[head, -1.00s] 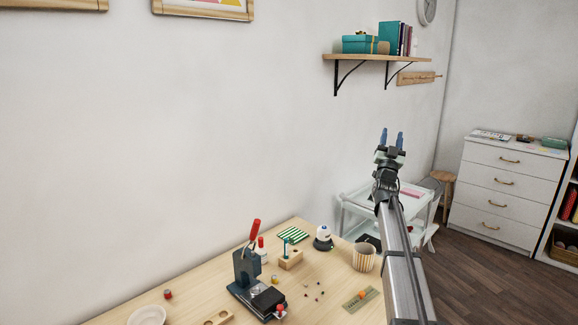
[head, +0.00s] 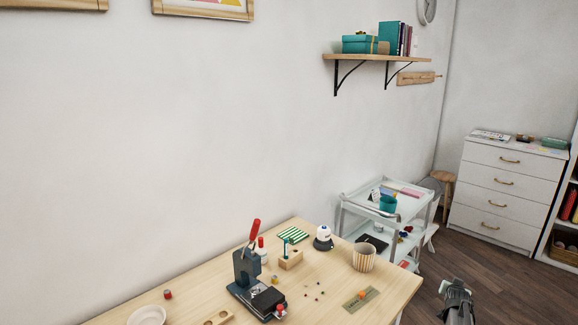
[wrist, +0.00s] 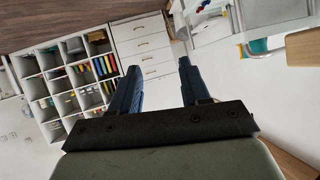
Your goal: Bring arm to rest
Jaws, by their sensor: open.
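My gripper (wrist: 158,68) shows in the wrist view with its two blue fingers spread apart and nothing between them. In the head view only a dark grey part of my arm shows at the lower right, beyond the table's right edge, and the fingers cannot be made out there. The wooden table (head: 205,280) lies to the left of it, clear of my arm.
A press (head: 250,272), a striped cup (head: 364,258) and small parts stand on the table. A white cart (head: 353,210) stands behind it. A drawer unit (head: 507,190) is at the right. A cubby shelf (wrist: 68,75) shows in the wrist view.

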